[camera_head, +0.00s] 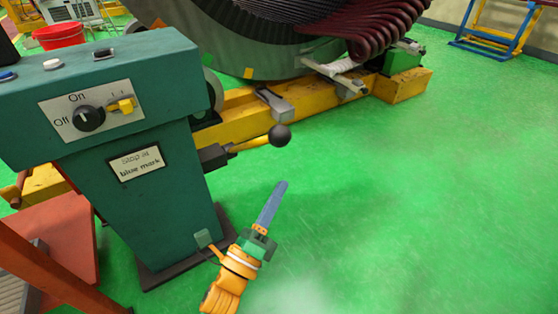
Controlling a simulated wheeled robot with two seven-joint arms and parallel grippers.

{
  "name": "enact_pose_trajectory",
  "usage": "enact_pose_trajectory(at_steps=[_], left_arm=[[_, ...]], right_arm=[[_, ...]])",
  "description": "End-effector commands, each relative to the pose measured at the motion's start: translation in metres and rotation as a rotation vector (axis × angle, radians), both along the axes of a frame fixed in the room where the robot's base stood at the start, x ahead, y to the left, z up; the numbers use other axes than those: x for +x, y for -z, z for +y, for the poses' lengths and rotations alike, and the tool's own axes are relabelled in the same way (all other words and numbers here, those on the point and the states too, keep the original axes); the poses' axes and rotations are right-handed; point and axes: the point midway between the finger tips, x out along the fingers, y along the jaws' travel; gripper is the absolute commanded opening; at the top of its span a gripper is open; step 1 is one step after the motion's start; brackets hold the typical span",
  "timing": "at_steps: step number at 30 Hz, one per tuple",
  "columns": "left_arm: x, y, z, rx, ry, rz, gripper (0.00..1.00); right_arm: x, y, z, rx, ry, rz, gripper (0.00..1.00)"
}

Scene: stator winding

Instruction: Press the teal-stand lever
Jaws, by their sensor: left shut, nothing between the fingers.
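The teal stand (148,205) stands at the left, with a sloped teal top panel. Its lever (250,144) sticks out to the right from the stand's side, a yellow rod ending in a black ball (279,136). My left gripper (280,187), with blue fingers on an orange and green wrist, is shut and empty. It points up the picture, below the black ball and apart from it in the picture. The lever is not covered by the gripper. My right gripper is not in view.
A large stator (245,40) on a yellow base (240,122) stands behind the lever. A red bucket (60,36) is at the back left. Green floor (440,190) is clear at right.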

Motion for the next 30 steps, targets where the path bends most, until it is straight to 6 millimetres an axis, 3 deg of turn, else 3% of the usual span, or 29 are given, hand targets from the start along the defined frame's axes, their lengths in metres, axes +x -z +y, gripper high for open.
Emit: enact_pose_trajectory(at_steps=[4,11,25,30], left_arm=[[0.027,-0.012,-0.013,0.0,0.0,-0.003,0.0],[0.049,-0.032,-0.002,0.001,0.001,-0.001,0.0],[0.053,-0.036,0.001,-0.001,0.0,0.003,0.0],[0.053,-0.049,0.008,-0.012,-0.001,0.02,0.0]], right_arm=[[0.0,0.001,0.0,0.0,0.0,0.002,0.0],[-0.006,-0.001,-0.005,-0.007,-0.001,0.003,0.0],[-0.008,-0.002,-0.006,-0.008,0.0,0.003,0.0],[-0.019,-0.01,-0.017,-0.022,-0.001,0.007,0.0]])
